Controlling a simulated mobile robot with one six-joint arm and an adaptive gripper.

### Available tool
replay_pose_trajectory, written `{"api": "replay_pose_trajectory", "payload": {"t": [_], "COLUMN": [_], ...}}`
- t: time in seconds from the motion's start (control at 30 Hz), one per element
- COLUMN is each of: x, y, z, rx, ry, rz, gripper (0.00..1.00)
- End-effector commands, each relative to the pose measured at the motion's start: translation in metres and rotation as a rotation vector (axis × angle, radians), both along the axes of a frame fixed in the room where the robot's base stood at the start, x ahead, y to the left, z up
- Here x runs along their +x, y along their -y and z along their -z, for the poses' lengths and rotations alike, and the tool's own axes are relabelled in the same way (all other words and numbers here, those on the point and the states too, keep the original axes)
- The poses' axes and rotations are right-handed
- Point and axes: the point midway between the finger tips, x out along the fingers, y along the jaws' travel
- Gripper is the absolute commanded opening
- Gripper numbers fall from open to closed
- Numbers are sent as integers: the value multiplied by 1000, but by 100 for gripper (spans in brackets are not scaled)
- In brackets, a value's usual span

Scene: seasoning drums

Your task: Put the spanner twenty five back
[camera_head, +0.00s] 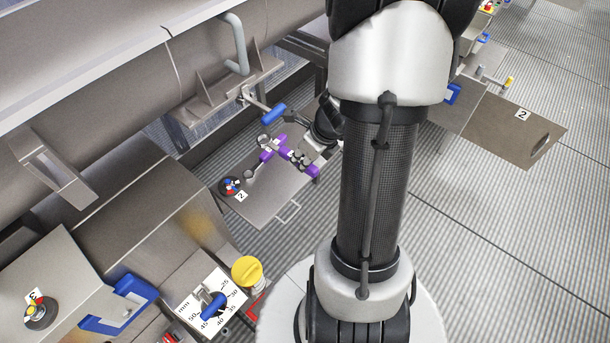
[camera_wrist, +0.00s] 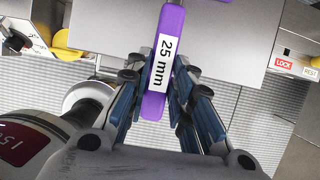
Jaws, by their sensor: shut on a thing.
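A purple spanner handle with a white label reading "25 mm" (camera_wrist: 163,62) runs up the middle of the wrist view. My gripper (camera_wrist: 157,88) is shut on its lower part, one blue-lined finger on each side. The spanner's far end is outside the wrist view. In the head view my gripper (camera_head: 303,157) is over a grey plate labelled 2 (camera_head: 270,196), with purple handle parts (camera_head: 312,170) around the fingers. Metal ring ends show to their left. I cannot tell which ring belongs to the held spanner, or whether it touches the plate.
A blue-handled lever (camera_head: 273,114) is close behind my gripper. A round knob (camera_head: 231,187) sits at the plate's left corner. A dial with millimetre marks (camera_head: 212,300) and a yellow knob (camera_head: 247,270) are at the front. Another plate labelled 2 (camera_head: 505,125) is at right.

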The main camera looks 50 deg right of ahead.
Motion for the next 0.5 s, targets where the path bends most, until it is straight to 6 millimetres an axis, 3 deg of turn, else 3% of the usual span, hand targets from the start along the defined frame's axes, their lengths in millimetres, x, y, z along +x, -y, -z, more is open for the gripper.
{"api": "replay_pose_trajectory", "payload": {"t": [0.03,0.1,0.37,0.5], "x": [0,0,0,0], "y": [-1,0,0,0], "z": [18,29,46,66], "rx": [2,2,-1,0], "ry": [-1,-1,0,0], "rz": [0,1,1,2], "gripper": [0,0,0,0]}}
